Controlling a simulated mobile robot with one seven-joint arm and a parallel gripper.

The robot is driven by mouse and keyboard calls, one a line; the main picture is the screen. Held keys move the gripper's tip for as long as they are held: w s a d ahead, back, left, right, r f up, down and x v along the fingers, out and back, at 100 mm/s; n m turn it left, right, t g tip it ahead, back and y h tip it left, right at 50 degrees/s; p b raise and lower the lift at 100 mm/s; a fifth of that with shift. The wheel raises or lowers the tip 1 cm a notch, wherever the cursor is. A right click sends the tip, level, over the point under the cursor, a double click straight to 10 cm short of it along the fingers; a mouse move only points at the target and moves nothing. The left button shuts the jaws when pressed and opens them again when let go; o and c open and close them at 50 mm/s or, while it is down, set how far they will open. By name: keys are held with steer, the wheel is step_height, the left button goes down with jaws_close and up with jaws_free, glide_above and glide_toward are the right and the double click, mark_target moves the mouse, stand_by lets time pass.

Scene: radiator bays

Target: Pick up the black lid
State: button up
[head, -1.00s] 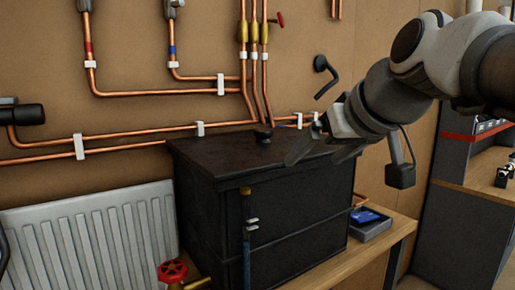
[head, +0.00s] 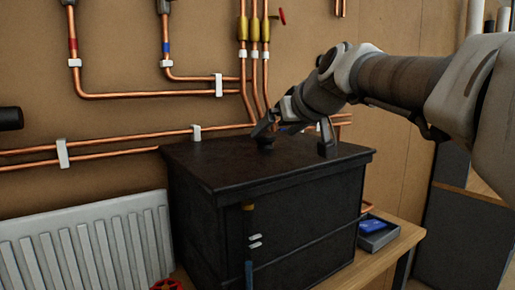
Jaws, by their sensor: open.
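The black lid (head: 215,165) lies flat on top of a large black box (head: 310,215) on the wooden bench. A small dark knob (head: 265,142) stands up from the lid toward its back. My gripper (head: 296,146) is open just above the lid. Its left finger is at the knob and partly covers it; its right finger stands apart to the right, low over the lid. I cannot tell whether either finger touches the knob or lid.
Copper pipes (head: 120,95) run along the brown wall behind the box. A white radiator (head: 85,245) stands at left. A blue item in a grey tray (head: 378,236) sits on the bench (head: 395,250) at right. A blue-handled tool (head: 249,240) shows at the box's front.

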mark_target(266, 135)
steer(key=shift+r+p+x, duration=0.15)
steer(key=shift+p+x, duration=0.15)
steer(key=shift+x, duration=1.25)
steer(key=shift+r+p+x, duration=0.1)
steer(key=shift+p+x, duration=0.2)
steer(key=shift+x, duration=1.25)
steer(key=shift+a, duration=0.15)
steer(key=shift+c, duration=0.4)
jaws_close()
steer(key=shift+r, duration=0.1)
